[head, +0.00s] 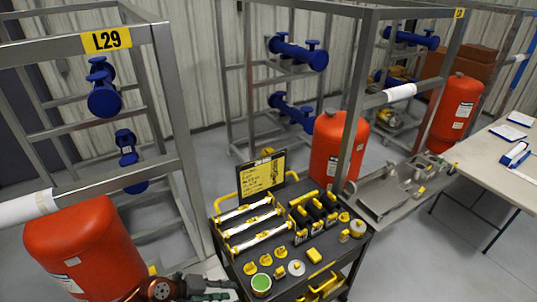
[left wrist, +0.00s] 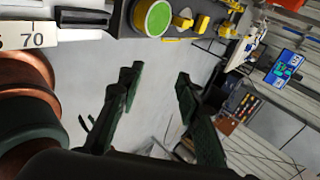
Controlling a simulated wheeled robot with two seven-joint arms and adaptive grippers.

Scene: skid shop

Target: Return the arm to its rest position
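My left arm comes in at the bottom edge of the head view, with its copper-coloured joint and the dark green fingers of my left gripper (head: 212,290) just left of the tool cart's front corner. In the left wrist view the two fingers of my left gripper (left wrist: 159,76) stand apart, with only bare grey floor between them. It holds nothing. The cart's green-topped round piece (left wrist: 153,18) is beyond the fingers in that view. My right arm and right gripper are in neither view.
The black cart (head: 230,272) carries yellow-ended bars, black holders, round pieces including a green-topped one (head: 261,284), and a yellow sign (head: 262,175). A red tank (head: 85,250) and metal frame (head: 170,90) stand left. A white table (head: 490,160) is right.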

